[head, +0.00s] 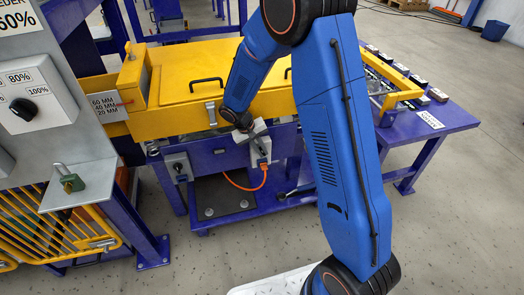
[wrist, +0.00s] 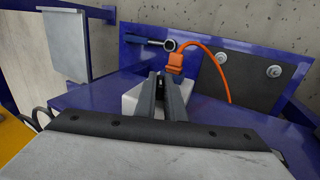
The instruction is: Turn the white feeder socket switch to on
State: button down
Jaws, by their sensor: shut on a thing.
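The white socket box (head: 262,160) is on the blue front panel below the yellow housing, with an orange plug (head: 264,169) at its lower end. My gripper (head: 256,140) is at this box from above. In the wrist view the box (wrist: 132,98) shows on both sides of the fingers, and the orange plug (wrist: 176,63) is just beyond them. My gripper (wrist: 168,88) is shut on the small dark switch of this box. The fingers hide most of the switch, so its position cannot be read.
A second pale socket box (head: 178,166) with a dark knob is to the left. The orange cable (head: 240,186) loops below the plug. The yellow housing (head: 195,85) stands above. A grey control cabinet (head: 45,95) and a padlock (head: 70,181) are at the left.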

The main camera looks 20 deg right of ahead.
jog(key=c, duration=1.8)
grip_release()
jog(key=shift+c, duration=0.2)
jog(key=v, duration=1.7)
jog(key=shift+a, duration=0.15)
jog(key=shift+r, duration=0.1)
